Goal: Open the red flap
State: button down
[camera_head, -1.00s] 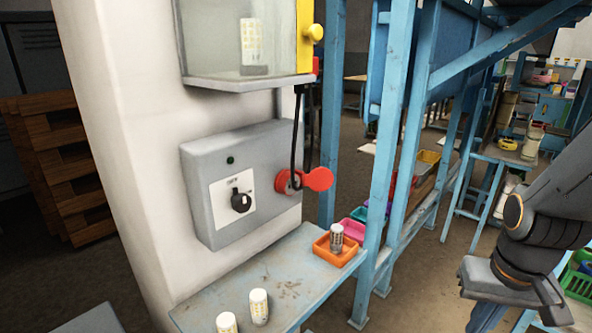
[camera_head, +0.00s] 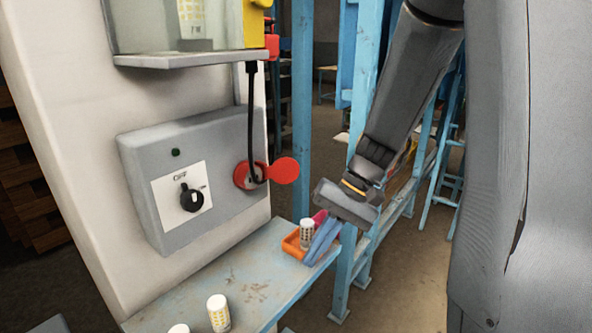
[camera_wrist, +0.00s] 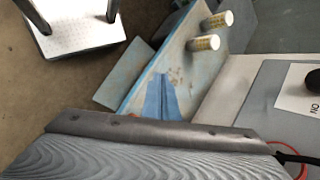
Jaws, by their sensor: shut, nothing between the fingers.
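The red flap (camera_head: 285,170) is a round red disc at the right side of the grey switch box (camera_head: 195,180). It sticks out to the right of a red ring-shaped socket (camera_head: 248,175). A black cable (camera_head: 252,110) hangs down to that socket; whether it is plugged in I cannot tell. My gripper (camera_head: 318,250) has blue fingers, closed together and empty. It is below and to the right of the flap, in front of the orange tray. The blue fingers also show in the wrist view (camera_wrist: 160,95), where the flap is not clearly seen.
The orange tray (camera_head: 290,246) holds a white patterned cylinder (camera_head: 306,233) on the blue bench (camera_head: 240,280). Two more cylinders stand at the near end. A clear-fronted case (camera_head: 180,25) with a yellow latch hangs above the box. Blue posts (camera_head: 303,110) stand behind the flap.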

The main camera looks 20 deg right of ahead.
aim_at(284, 168)
jog(key=w+d+r+m+t+y+b, duration=0.1)
jog(key=w+d+r+t+y, duration=0.45)
jog(key=w, duration=0.35)
jog(key=w+d+r+m+t+y+b, duration=0.1)
jog(key=w+d+r+t+y+b, duration=0.1)
jog(key=w+d+r+t+y, duration=0.5)
jog(key=w+a+g+h+p, duration=0.35)
jog(key=w+a, duration=0.35)
jog(key=a, duration=0.3)
jog(key=s, duration=0.1)
jog(key=s+p, duration=0.1)
jog(key=s, duration=0.2)
jog(key=shift+s+f+p, duration=0.3)
jog(key=shift+f+p, duration=0.1)
jog(key=shift+d+t, duration=0.15)
jog(key=shift+t, duration=0.15)
